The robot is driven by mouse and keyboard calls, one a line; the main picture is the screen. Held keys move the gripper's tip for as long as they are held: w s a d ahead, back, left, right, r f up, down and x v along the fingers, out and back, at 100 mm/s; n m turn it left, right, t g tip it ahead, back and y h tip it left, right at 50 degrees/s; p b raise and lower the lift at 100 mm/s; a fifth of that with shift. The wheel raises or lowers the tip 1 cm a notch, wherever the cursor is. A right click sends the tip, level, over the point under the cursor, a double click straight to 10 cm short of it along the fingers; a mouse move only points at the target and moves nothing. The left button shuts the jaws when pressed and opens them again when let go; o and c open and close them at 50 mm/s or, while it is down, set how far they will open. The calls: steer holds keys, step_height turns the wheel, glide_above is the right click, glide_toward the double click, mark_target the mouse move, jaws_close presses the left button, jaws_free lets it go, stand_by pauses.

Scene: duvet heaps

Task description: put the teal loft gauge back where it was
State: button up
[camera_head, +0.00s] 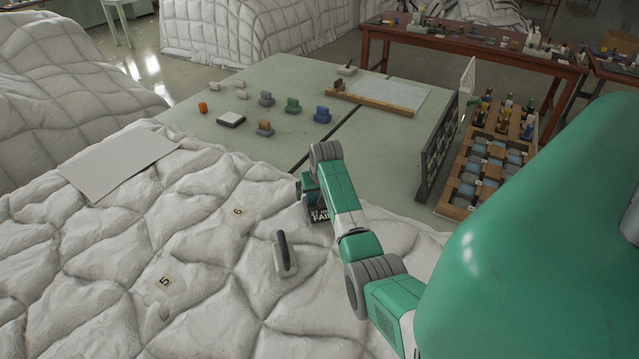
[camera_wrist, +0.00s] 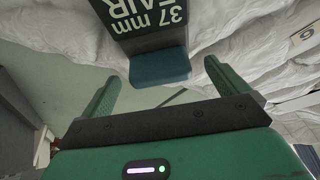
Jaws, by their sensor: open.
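The teal loft gauge (camera_wrist: 160,66) has a teal block end and a dark face lettered "37 mm FAIR". In the head view the lettered face of the gauge (camera_head: 320,215) shows at the far edge of the white quilted duvet (camera_head: 215,250), partly hidden by my arm. My gripper (camera_wrist: 158,74) is open. In the wrist view the gauge's teal end lies between and just beyond the fingertips, with a gap on each side. In the head view my gripper (camera_head: 307,188) is right above the gauge, mostly hidden behind my wrist.
A grey upright-handled piece (camera_head: 284,253) stands on the duvet left of my arm. Number tags 6 (camera_head: 237,211) and 5 (camera_head: 165,281) lie on the duvet, with a grey sheet (camera_head: 118,165) at left. Several coloured blocks stand on the green table (camera_head: 215,140). A dark rack (camera_head: 438,150) stands right.

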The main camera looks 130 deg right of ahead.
mark_target(321, 211)
steer(key=p+v, duration=0.2)
steer(key=v, duration=0.7)
steer(key=shift+r, duration=0.15)
